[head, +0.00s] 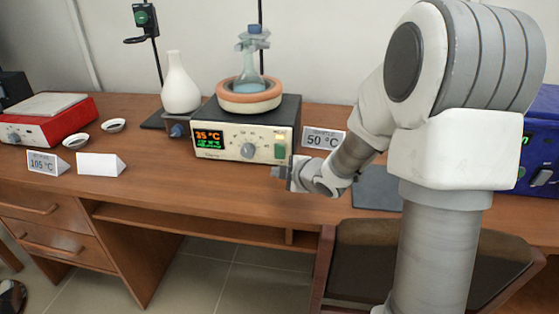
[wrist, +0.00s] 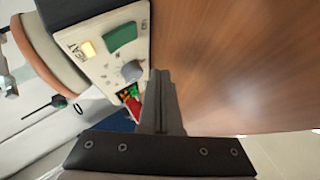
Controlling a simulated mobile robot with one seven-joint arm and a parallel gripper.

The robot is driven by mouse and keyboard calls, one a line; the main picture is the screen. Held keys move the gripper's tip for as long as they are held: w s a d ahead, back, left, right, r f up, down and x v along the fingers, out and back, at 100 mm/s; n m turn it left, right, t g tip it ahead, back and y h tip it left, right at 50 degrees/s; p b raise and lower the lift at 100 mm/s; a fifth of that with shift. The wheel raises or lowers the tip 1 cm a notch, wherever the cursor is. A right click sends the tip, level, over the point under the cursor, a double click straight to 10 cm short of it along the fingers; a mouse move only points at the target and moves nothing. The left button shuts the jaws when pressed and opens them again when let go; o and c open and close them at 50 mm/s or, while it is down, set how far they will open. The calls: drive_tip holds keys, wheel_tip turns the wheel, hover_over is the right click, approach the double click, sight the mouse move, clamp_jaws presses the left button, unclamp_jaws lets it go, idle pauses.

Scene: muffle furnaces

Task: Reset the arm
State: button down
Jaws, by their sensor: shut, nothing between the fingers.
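My gripper (head: 280,173) is in the middle of the head view, above the front part of the desk and in front of the heating device (head: 247,135). Its fingers are shut with nothing between them. In the wrist view the shut fingers (wrist: 158,85) point toward the device's front panel (wrist: 110,50), with its green switch, knob and display. The device's display reads 35 °C in the head view. I cannot tell whether the fingertips touch the panel. My arm is bent and reaches in from the right.
A flask (head: 252,65) sits in an orange ring (head: 249,95) on the device. A white flask (head: 180,85) stands left of it. A red device (head: 50,121), small dishes (head: 113,125) and signs (head: 101,164) are further left. A blue device (head: 540,150) is at right. A chair (head: 420,250) stands in front.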

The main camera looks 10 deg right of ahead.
drive_tip(key=shift+s, duration=0.25)
drive_tip(key=shift+s+d+r+h, duration=0.1)
drive_tip(key=shift+r+h, duration=0.2)
drive_tip(key=shift+r, duration=0.05)
drive_tip(key=s+d+r+m+g+h, duration=0.2)
drive_tip(key=s+d+r+m+h, duration=0.25)
drive_tip(key=s+r+m, duration=0.55)
drive_tip(key=s+a+m+g, duration=0.2)
drive_tip(key=s+m, duration=0.2)
drive_tip(key=s, duration=0.6)
drive_tip(key=s+a+m+g, duration=0.1)
drive_tip(key=s+a+m, duration=0.2)
drive_tip(key=s, duration=0.7)
wheel_tip(320, 180, up, 24)
drive_tip(key=p, duration=2.3)
drive_tip(key=shift+s+g+y+p, duration=0.3)
drive_tip(key=shift+s+y, duration=0.1)
drive_tip(key=shift+y, duration=0.05)
